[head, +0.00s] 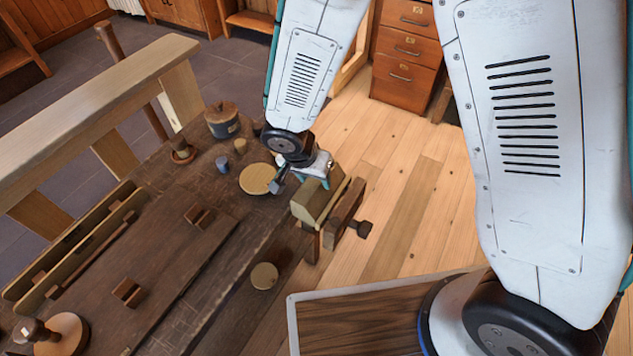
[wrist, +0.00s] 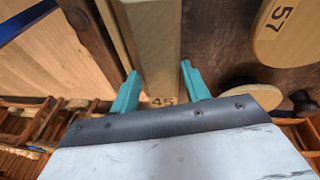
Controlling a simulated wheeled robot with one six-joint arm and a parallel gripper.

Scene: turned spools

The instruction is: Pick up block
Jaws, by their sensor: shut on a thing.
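A pale tan wooden block (wrist: 155,45) stands between the teal fingers of my gripper (wrist: 158,88) in the wrist view. A dark "45" is marked on its near end. My gripper is shut on it, with one finger on each side. In the head view my gripper (head: 306,176) is at the bench's right edge, at the top of the tan block (head: 314,203). The block is beside the dark wooden vise jaw (head: 345,213); I cannot tell whether they touch. The lower parts of the fingers are partly hidden in the head view.
On the dark workbench (head: 165,245) stand a round wooden disc (head: 255,179), a lidded pot (head: 222,121) and small cylinders. The disc marked "57" (wrist: 275,30) is right of the block in the wrist view. Open plank floor (head: 405,200) lies to the right.

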